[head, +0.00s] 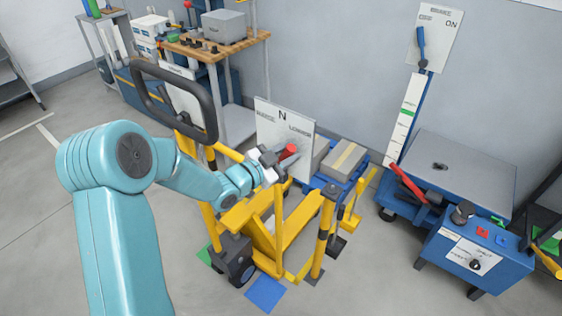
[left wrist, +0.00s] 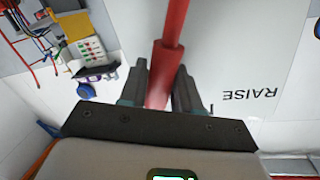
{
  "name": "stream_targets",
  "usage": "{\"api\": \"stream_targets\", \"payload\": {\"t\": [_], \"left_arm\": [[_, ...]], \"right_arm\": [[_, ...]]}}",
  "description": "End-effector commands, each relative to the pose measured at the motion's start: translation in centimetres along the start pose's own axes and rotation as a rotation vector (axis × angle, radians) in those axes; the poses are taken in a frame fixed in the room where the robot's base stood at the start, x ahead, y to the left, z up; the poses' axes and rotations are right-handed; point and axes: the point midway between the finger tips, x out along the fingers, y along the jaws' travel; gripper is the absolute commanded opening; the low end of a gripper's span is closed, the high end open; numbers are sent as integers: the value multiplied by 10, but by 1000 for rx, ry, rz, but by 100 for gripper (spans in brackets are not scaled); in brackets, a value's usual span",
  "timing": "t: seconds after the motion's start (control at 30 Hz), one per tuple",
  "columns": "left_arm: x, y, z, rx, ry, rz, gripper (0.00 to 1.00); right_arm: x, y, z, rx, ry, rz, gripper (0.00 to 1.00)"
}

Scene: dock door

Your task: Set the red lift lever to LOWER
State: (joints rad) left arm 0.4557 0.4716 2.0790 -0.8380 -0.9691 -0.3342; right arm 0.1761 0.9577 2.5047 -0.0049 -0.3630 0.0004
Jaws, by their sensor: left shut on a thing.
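The red lift lever (head: 289,151) stands in front of a white plate (head: 270,118) on the yellow pallet truck (head: 265,235). The plate reads RAISE at left, N at the top and LOWER at right. In the head view the red handle shows just below LOWER; its exact setting is unclear. My left gripper (head: 272,163) is shut on the lever. In the left wrist view the red lever (left wrist: 172,40) runs between the jaws (left wrist: 160,90), with RAISE upside down on the plate (left wrist: 235,65) at right. My right gripper is not in view.
The truck's black loop handle (head: 175,95) rises left of the plate. Behind it stand a blue cart with a grey box (head: 340,160) and a workbench (head: 200,45). A blue lift table (head: 455,165) and blue control box (head: 480,255) are at right. Floor is open at left.

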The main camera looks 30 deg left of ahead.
Motion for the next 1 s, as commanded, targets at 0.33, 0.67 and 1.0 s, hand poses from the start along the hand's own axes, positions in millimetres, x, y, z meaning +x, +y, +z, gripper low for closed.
{"api": "stream_targets", "payload": {"t": [0.33,0.67,1.0], "left_arm": [[4,18,4,158,-30,1,0],[4,21,2,193,-40,2,0],[4,21,2,193,-40,4,50]], "right_arm": [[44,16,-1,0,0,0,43],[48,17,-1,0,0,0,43],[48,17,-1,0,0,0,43]]}}
